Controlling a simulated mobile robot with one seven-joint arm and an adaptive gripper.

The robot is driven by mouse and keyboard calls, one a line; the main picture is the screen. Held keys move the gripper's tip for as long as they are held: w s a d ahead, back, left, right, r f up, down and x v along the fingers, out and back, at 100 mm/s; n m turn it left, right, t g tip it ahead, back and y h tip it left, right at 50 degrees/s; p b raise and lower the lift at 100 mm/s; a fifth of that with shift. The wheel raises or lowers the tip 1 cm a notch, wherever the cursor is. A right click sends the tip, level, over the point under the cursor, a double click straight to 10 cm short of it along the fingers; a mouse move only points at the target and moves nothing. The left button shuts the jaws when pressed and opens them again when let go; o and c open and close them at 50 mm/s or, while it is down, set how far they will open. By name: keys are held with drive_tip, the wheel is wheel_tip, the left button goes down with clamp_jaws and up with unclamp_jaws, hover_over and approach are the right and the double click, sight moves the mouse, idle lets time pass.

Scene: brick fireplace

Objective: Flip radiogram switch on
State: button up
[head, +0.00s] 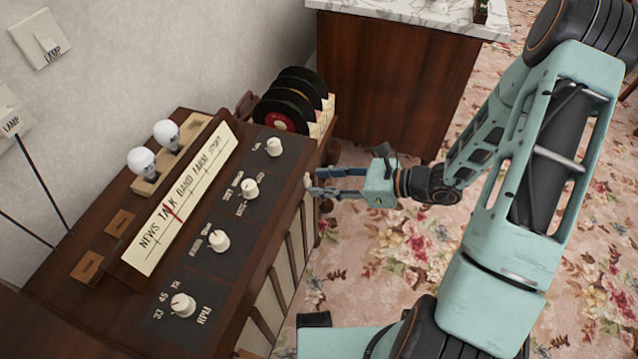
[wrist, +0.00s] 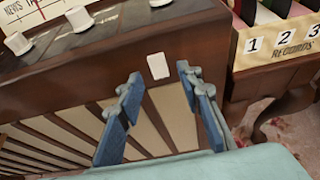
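The radiogram (head: 270,230) is a brown wooden cabinet at the left of the head view, with a slatted front. A small white switch (wrist: 158,66) sits on its front edge, near the right end, in the wrist view. My gripper (wrist: 160,80) is open and empty. Its two blue fingers point at the front panel, one on each side below the switch. In the head view my gripper (head: 316,182) is close to the radiogram's front right corner. I cannot tell whether the fingertips touch the panel, nor which way the switch is set.
Several white knobs (head: 220,240) and a tuning dial (head: 180,202) are on top of the radiogram. A record holder (wrist: 275,42) stands just right of the gripper. A marble-topped cabinet (head: 395,85) is behind. Carpet (head: 370,265) in front is open.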

drive_tip(key=shift+w+a+f, duration=0.25)
drive_tip(key=shift+a+f, duration=0.05)
drive_tip(key=shift+a, duration=0.3)
clamp_jaws()
drive_tip(key=f+t+y+b, duration=0.1)
drive_tip(key=y+b, duration=0.1)
drive_tip(key=b, duration=0.2)
drive_tip(key=shift+y, duration=0.3)
drive_tip(key=shift+r, duration=0.1)
unclamp_jaws()
